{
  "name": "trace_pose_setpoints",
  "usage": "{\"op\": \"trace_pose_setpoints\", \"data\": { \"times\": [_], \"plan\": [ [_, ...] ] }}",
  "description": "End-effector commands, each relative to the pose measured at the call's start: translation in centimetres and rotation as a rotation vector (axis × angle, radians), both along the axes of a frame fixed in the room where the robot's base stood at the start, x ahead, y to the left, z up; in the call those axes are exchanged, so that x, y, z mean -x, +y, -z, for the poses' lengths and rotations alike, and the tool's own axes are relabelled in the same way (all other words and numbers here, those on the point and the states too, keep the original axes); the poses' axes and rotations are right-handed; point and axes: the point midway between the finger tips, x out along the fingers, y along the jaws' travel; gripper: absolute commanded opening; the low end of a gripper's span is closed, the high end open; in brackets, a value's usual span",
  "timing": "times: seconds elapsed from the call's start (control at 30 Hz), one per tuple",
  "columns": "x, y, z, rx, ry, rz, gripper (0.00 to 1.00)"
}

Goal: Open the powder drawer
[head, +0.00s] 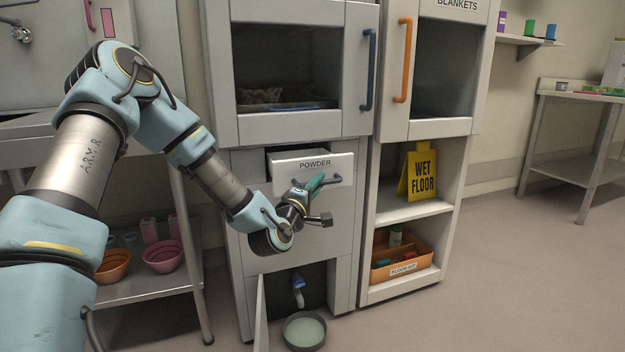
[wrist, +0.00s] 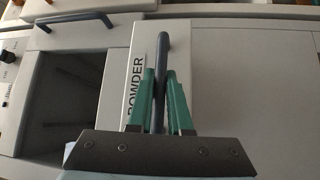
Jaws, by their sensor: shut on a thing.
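The powder drawer (head: 342,163) is a light grey drawer labelled POWDER in the middle of the cabinet. Its front stands out from the cabinet, and a dark gap shows above and behind it, so it is partly open. My gripper (head: 317,182) is at its dark bar handle (head: 334,179). In the wrist view, the handle (wrist: 160,55) runs between the green fingers of my gripper (wrist: 160,85), which are shut on it. The drawer front (wrist: 148,38) and its label show behind the fingers. What lies inside the drawer cannot be seen.
Above is a windowed door with a blue handle (head: 369,70). Below, a small door (head: 261,310) stands open, and a bowl (head: 304,330) is on the floor. Right are shelves with a wet floor sign (head: 421,173) and an orange box (head: 402,262). Floor is clear at right.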

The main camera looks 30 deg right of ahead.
Motion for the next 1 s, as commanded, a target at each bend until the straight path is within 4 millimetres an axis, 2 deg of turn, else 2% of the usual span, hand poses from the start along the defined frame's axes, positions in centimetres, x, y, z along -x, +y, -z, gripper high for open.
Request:
{"op": "trace_pose_setpoints", "data": {
  "times": [0.1,0.3,0.7,0.73,0.97,1.0],
  "plan": [
    [2.1,0.3,0.1,-0.002,0.003,0.002,0.0],
    [4.0,0.5,0.1,-0.002,0.003,0.0,0.0],
    [4.2,0.6,0.1,-0.001,0.001,-0.002,0.0],
    [4.2,0.6,0.1,-0.001,0.001,-0.002,0.21],
    [4.2,0.6,0.0,-0.001,0.001,-0.001,0.47],
    [4.2,0.5,0.0,-0.001,0.001,-0.001,0.47]
  ]
}}
